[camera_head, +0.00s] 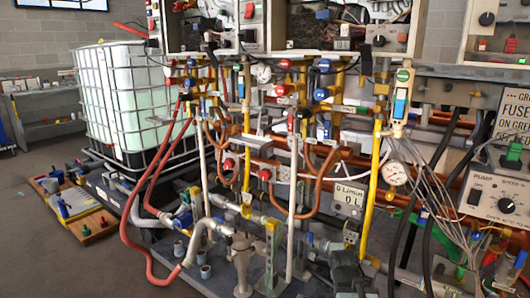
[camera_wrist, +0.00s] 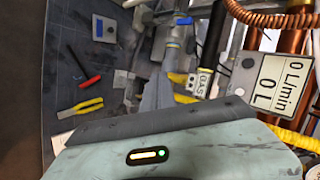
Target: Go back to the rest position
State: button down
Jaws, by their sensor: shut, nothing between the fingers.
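In the wrist view, the pale green housing of my gripper fills the bottom, with a small lit indicator on it. The grey fingers of my gripper (camera_wrist: 157,92) reach up from it, close together and with nothing held between them. A flow display reading 0 L/min and 0 L (camera_wrist: 280,84) is to their right. The same display (camera_head: 349,198) shows in the head view among the pipes. I cannot clearly make out my gripper in the head view. The rest position is not marked in either view.
Dense pipes, hoses and valves fill the head view's middle, with a pressure gauge (camera_head: 395,173) and a pump control box (camera_head: 503,195) at right. A caged white tank (camera_head: 125,100) stands at left. Yellow pliers (camera_wrist: 80,107) and a red-handled tool (camera_wrist: 88,80) lie left in the wrist view.

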jog(key=s+a+f+n+g+y, duration=0.2)
jog(key=s+a+f+n+g, duration=0.25)
jog(key=s+a+n, duration=0.35)
jog(key=s+a+f+n+g+p, duration=0.1)
jog(key=s+n+g, duration=0.2)
jog(key=s+n, duration=0.25)
jog(key=s+a+f+n+g, duration=0.2)
jog(key=s+n, duration=0.2)
jog(key=n, duration=0.2)
notch_tip(320, 180, up, 38)
jog(key=p, duration=3.7)
jog(key=shift+w+d, duration=0.2)
jog(key=shift+w, duration=0.05)
jog(key=shift+f+m, duration=0.2)
jog(key=shift+m, duration=0.05)
jog(key=shift+s, duration=0.1)
